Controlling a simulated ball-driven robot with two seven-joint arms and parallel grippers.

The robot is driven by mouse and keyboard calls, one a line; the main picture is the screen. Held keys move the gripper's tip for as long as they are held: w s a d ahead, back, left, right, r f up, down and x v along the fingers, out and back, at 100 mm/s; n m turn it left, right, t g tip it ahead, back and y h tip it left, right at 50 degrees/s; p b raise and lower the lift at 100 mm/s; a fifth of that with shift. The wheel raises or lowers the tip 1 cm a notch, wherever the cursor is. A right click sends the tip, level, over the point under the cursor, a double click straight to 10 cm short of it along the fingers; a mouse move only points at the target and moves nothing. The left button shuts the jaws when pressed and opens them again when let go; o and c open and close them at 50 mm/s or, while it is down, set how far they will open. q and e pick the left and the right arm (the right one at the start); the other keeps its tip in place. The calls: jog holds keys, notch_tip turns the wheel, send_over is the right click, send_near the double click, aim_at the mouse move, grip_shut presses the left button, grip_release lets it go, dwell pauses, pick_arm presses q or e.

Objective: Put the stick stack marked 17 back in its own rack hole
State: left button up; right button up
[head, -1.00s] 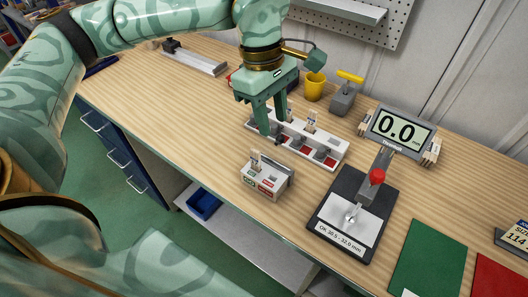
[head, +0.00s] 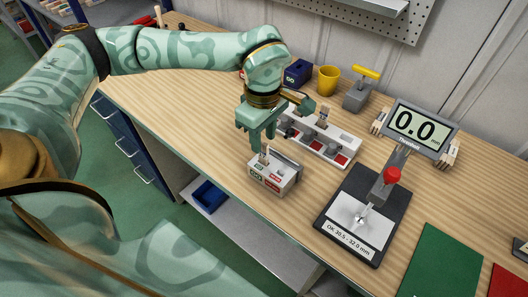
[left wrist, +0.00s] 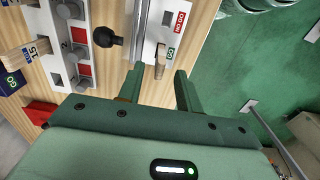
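My left gripper (head: 257,148) is above this box, pointing down. My right gripper is not in view.
A black measuring stand with a red knob (head: 392,174) and a 0.0 display (head: 418,127) stands to the right. A yellow cup (head: 328,79), a blue block (head: 298,72) and a yellow-handled grey device (head: 360,92) stand behind the rack. A green mat (head: 438,262) lies front right.

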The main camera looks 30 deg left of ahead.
aim_at(264, 158)
pick_arm(q)
notch_tip(264, 158, down, 3)
jog(key=shift+r, duration=0.15)
grip_shut()
jog(key=shift+r, duration=0.1)
